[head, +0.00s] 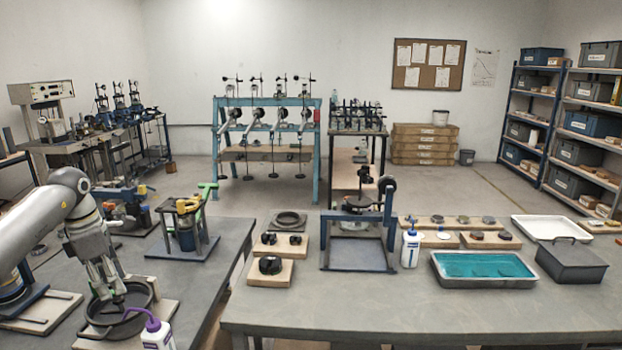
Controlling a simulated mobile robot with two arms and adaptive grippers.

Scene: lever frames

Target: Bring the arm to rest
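My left arm comes in from the left, and its gripper (113,294) points down into a dark round pan (92,329) on a wooden board on the left bench. The fingertips are low inside the pan's rim; I cannot tell whether they are apart or closed on something small. The light-blue lever frame (217,150) stands on the floor at the back, with several lever arms, dials on top and weights hanging below. My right gripper is not in view.
A white bottle with a purple cap (157,334) stands right of the pan. A yellow-and-blue device (186,226) is behind it. A gap separates the left bench from the right bench (400,308), which bears a dark stand (357,255), a teal-filled tray (484,268) and a lidded grey box (570,262).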

